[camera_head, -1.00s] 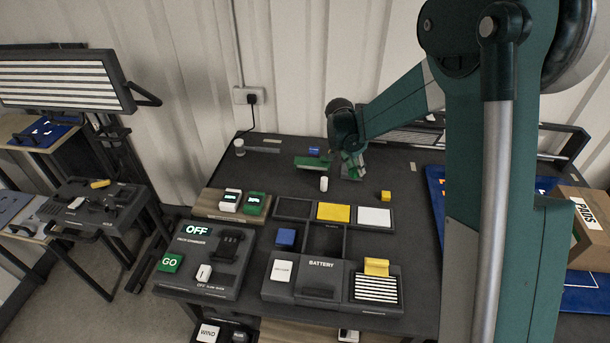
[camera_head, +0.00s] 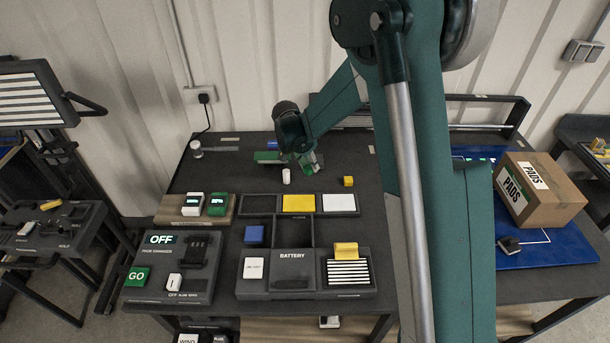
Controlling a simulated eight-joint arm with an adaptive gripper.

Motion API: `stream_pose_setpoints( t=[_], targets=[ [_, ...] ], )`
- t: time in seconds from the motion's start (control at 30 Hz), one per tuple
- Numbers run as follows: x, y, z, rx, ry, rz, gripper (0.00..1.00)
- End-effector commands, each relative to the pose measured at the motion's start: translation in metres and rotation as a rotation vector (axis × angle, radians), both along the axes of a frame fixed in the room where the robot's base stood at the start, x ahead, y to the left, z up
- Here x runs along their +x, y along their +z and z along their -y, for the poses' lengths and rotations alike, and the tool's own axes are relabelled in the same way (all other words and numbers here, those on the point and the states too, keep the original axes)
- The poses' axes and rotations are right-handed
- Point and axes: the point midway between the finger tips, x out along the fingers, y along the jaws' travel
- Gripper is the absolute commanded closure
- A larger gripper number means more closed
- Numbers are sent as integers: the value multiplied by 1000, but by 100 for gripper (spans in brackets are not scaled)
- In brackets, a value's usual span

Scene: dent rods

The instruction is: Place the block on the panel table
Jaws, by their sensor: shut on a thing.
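My gripper (camera_head: 313,164) is over the back middle of the dark table (camera_head: 360,215) that carries the control panels. Its jaws are shut on a small block, mostly hidden by the fingers, so its colour and shape are unclear. A white block (camera_head: 286,176) stands left of and nearer than the gripper. A yellow block (camera_head: 348,181) lies to its right. A blue block (camera_head: 275,147) and a flat green piece (camera_head: 267,156) lie to its left.
The OFF panel (camera_head: 178,262) and battery panel (camera_head: 292,272) fill the table's front. A compartment tray (camera_head: 309,230) lies behind the battery panel. A cardboard box (camera_head: 545,195) stands on a blue surface (camera_head: 565,245) at right. My arm covers part of the table's right side.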

Motion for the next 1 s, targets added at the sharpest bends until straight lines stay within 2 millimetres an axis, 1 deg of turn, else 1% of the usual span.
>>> stream_pose_setpoints(
  t=[0.03,0.1,0.2,0.3,0.67,0.77,1.0],
  targets=[
    [0,-8,0,0,0,0,89],
    [0,-16,0,0,0,0,89],
    [0,-24,0,0,0,0,89],
    [0,-27,0,0,0,0,89],
    [0,-29,0,0,0,0,89],
    [0,-35,0,0,0,0,89],
    [0,-58,0,0,0,0,89]
  ],
)
